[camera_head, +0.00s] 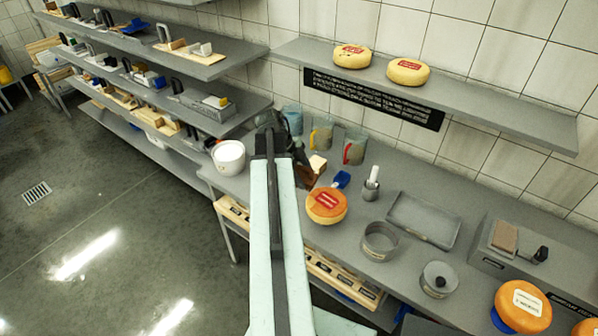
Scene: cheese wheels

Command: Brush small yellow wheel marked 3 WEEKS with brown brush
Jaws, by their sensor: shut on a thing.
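My gripper (306,174) is at the far end of my outstretched arm, over the back of the counter. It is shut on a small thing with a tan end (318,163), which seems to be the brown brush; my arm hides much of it. A round yellow-orange wheel (326,205) with a red label lies on the counter just right of and below my gripper, apart from it. Two smaller-looking yellow wheels with red labels, a left one (352,56) and a right one (407,71), sit on the wall shelf. The label lettering is too small to read.
The counter holds several mugs (354,149), a blue item (341,180) by the wheel, a mortar (371,186), a grey tray (423,220), a round tin (380,241) and a lidded pot (439,279). More orange wheels (522,306) are at lower right. A white pot (229,157) stands left.

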